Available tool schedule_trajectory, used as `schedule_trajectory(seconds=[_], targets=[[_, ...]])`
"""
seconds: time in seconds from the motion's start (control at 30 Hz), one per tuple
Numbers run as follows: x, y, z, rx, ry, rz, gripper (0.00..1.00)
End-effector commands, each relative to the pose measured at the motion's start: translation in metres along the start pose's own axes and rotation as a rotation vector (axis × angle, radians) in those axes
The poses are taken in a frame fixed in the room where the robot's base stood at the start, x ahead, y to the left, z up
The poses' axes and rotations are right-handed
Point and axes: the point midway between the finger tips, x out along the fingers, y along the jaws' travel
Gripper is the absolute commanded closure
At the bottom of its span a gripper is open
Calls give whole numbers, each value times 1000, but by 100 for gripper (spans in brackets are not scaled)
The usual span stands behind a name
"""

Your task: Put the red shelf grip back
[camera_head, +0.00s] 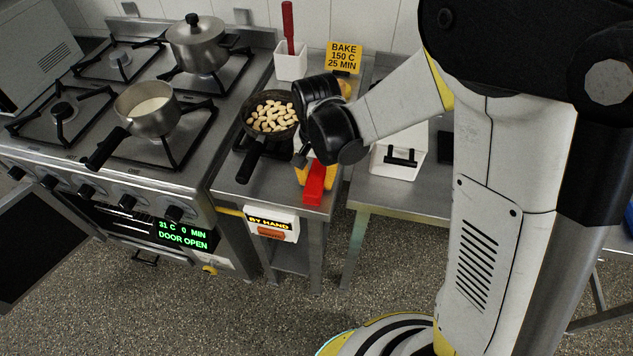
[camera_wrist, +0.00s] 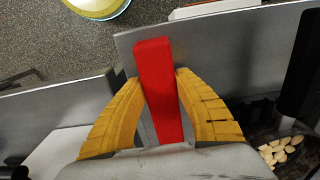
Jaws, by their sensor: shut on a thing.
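The red shelf grip (camera_head: 314,188) is a plain red bar. My gripper (camera_head: 313,172) has its yellow fingers shut on it, above the front part of the narrow steel table. In the wrist view the red shelf grip (camera_wrist: 155,65) lies lengthwise between the two yellow fingers of my gripper (camera_wrist: 157,80), with its end sticking out beyond the fingertips. I cannot tell whether the grip touches the tabletop. The dark wrist hides the gripper's rear part in the head view.
A pan of pale nuts (camera_head: 270,115) is close left of my wrist. Behind stand a white holder (camera_head: 291,65) with a red-handled tool and a yellow BAKE sign (camera_head: 344,57). A white box (camera_head: 399,160) is at right. The stove (camera_head: 100,160) at left displays DOOR OPEN.

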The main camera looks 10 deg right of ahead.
Motion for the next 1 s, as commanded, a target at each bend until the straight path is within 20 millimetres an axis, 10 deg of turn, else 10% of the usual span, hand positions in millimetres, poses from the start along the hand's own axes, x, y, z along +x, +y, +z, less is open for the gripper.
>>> schedule_trajectory(seconds=[0.3, 0.33, 0.4, 0.73, 1.0], targets=[[3, 0, 0, 0, 0, 0, 100], [4, 0, 0, 0, 0, 0, 61], [3, 0, 0, 0, 0, 0, 45], [5, 0, 0, 0, 0, 0, 45], [-47, -4, 1, -1, 0, 0, 45]])
